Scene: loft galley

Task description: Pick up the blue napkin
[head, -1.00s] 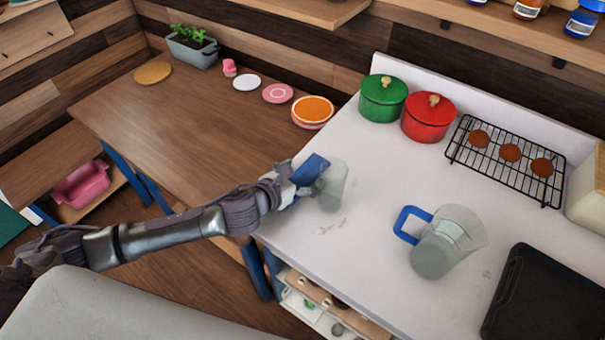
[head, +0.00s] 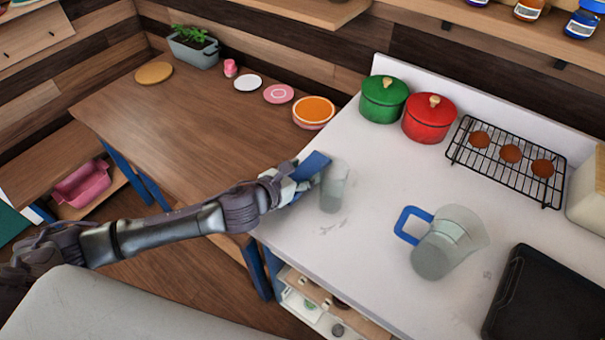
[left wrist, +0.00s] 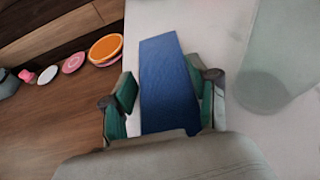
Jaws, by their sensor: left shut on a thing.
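The blue napkin (head: 313,165) is a flat, folded blue piece in my left gripper (head: 302,182), over the left edge of the white counter. In the left wrist view the napkin (left wrist: 168,80) lies between the two green-padded fingers of the left gripper (left wrist: 168,100), which is shut on it. The napkin's near end is hidden by the gripper. I cannot tell for sure whether the napkin is clear of the counter. My right gripper is not in view.
A clear cup (head: 334,186) stands right beside the napkin. A jug with a blue handle (head: 445,243) stands farther right. Green (head: 383,98) and red (head: 429,118) pots and a cooling rack (head: 505,160) are behind. The wooden table (head: 190,120) has free room.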

